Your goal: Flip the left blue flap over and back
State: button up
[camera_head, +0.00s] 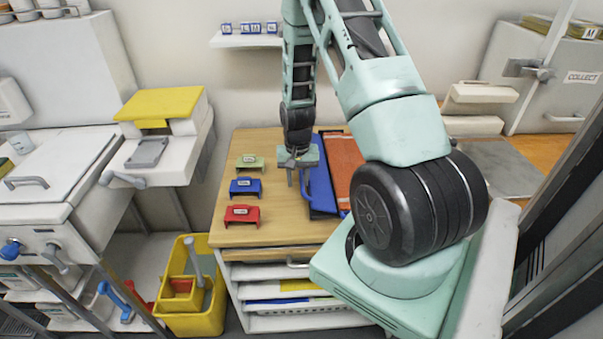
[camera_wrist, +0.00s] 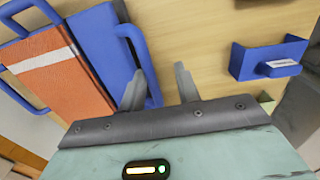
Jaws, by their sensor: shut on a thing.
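The left blue flap (camera_head: 321,178) lies beside an orange panel (camera_head: 344,162) on the wooden table top. In the wrist view the blue flap (camera_wrist: 98,40) has a looped handle (camera_wrist: 128,34) along its edge. My gripper (camera_head: 297,178) is at that handle, on the left side of the flap. In the wrist view my gripper (camera_wrist: 160,86) has the handle's bar between its fingers, close against the left finger. That finger hides part of the handle. The orange panel (camera_wrist: 48,75) has a white stripe there. Another blue handle (camera_wrist: 28,8) lies on its far side.
Green (camera_head: 250,162), blue (camera_head: 245,187) and red (camera_head: 242,214) labelled brackets stand on the table's left side. The blue bracket (camera_wrist: 262,60) is right of my gripper in the wrist view. My arm hides the table's right part. A yellow bin (camera_head: 190,320) stands on the floor.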

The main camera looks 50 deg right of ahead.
jog(key=shift+w+a+r+p, duration=0.1)
jog(key=shift+r+p, duration=1.75)
jog(key=shift+r, duration=1.1)
